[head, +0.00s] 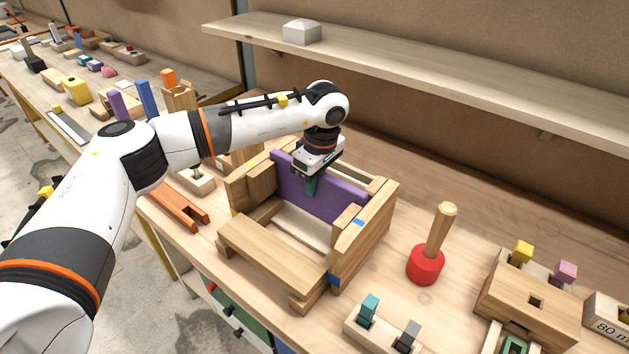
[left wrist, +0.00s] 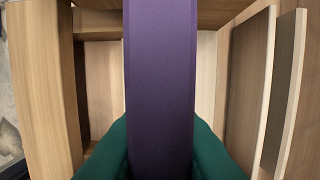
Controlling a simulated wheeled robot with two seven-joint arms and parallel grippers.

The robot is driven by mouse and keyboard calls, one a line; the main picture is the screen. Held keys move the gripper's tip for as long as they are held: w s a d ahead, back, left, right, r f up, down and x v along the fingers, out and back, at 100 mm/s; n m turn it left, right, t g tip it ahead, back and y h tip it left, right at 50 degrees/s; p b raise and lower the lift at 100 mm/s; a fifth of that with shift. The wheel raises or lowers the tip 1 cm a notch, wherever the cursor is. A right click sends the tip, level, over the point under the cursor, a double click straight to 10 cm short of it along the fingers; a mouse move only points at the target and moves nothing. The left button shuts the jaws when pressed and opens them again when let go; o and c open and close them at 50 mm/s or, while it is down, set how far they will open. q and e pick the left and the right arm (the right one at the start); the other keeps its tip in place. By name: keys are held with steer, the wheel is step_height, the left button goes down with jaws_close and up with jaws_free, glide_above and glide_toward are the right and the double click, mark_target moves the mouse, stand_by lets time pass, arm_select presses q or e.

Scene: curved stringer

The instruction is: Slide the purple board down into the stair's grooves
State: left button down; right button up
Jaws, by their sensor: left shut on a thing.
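The purple board (head: 325,195) stands on edge between the two side walls of the wooden stair (head: 270,254), towards its back. My left gripper (head: 312,188) comes down from above and is shut on the board's upper edge near its middle. In the left wrist view the purple board (left wrist: 160,80) runs lengthwise between the green fingertips (left wrist: 160,155), which press on both sides. The board's lower edge and the grooves are mostly hidden, so I cannot tell how deep it sits. My right gripper is not in view.
A red-based mallet (head: 426,262) stands right of the stair. A wooden block with a square hole (head: 530,300) is at the right. An orange slotted piece (head: 180,207) lies left of the stair. A shelf (head: 420,80) runs along the back wall above the bench.

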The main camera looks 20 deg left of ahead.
arm_select(q)
steer(key=shift+f+b, duration=0.85)
steer(key=shift+f, duration=0.4)
steer(key=c, duration=1.3)
jaws_free()
steer(key=r, duration=0.4)
steer(key=d+r+b, duration=0.1)
steer(key=r, duration=0.3)
steer(key=r+b, duration=0.1)
steer(key=r, duration=0.3)
steer(key=shift+s+d, duration=0.25)
